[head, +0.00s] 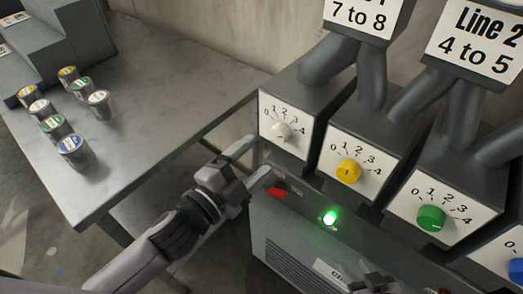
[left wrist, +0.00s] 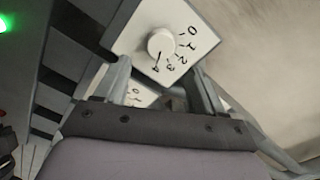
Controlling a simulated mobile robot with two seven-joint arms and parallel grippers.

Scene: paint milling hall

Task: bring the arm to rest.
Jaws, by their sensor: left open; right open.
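My left gripper (head: 251,161) is open and empty, its two fingers pointing up and right toward the white-knob dial box. The white knob (head: 281,130) sits on the leftmost dial plate and shows apart from the fingers. In the left wrist view the white knob (left wrist: 161,43) is above and beyond the fingertips (left wrist: 160,75), its mark seeming to point near 4. My right gripper (head: 372,281) shows only in part at the bottom edge of the head view, with nothing seen in it.
Dial boxes with a yellow knob (head: 348,171) and a green knob (head: 431,218) stand to the right. A grey table (head: 165,95) at left carries several cans. Open space lies between table and cabinet.

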